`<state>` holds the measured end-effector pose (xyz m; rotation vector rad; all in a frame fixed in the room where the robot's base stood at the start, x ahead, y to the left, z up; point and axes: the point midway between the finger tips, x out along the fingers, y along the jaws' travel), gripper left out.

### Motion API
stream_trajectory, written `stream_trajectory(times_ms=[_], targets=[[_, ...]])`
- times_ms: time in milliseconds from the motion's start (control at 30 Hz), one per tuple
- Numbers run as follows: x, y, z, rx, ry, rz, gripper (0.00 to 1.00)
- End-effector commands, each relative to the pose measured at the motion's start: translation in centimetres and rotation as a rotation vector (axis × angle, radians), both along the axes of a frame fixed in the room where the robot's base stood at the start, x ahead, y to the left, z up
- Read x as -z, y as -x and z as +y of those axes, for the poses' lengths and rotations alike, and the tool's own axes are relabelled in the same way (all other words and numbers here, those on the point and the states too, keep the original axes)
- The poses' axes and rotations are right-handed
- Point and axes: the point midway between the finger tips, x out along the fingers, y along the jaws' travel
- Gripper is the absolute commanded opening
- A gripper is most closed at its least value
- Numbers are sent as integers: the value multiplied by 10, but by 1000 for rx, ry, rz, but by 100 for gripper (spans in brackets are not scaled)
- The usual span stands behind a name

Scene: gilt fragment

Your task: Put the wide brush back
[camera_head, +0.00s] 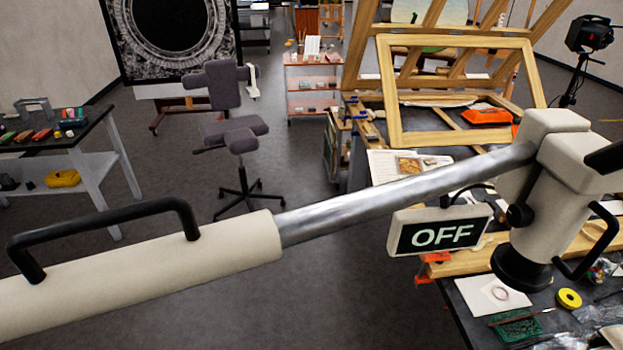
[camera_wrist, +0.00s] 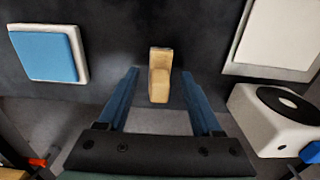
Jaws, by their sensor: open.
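In the wrist view, my gripper (camera_wrist: 160,80) is open, with two blue fingers spread apart. A small tan, wood-coloured piece (camera_wrist: 160,57) shows in the gap between the fingertips, over a dark surface (camera_wrist: 113,50). Clear space shows on both sides of it, and the fingers do not appear closed on it. It may be the wide brush or its handle, but its shape is too small to tell. I cannot make out a wide brush or my gripper in the head view.
A pale boom (camera_head: 400,190) with an OFF sign (camera_head: 441,236) crosses the head view. A cluttered worktable (camera_head: 462,312) is at right, a grey chair (camera_head: 238,135) behind. The wrist view shows a blue-topped pad (camera_wrist: 45,55) and a white device (camera_wrist: 262,128) beside the dark surface.

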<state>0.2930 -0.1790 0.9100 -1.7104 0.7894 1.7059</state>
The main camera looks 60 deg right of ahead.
Motion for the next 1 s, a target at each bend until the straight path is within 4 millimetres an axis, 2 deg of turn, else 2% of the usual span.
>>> stream_trajectory(times_ms=[300,500,700,1000], targets=[[-59,-1,0,-1,3,-4,66],[-91,0,0,0,1,-2,66],[-105,0,1,-1,-1,1,66],[-107,0,1,0,-1,1,66]])
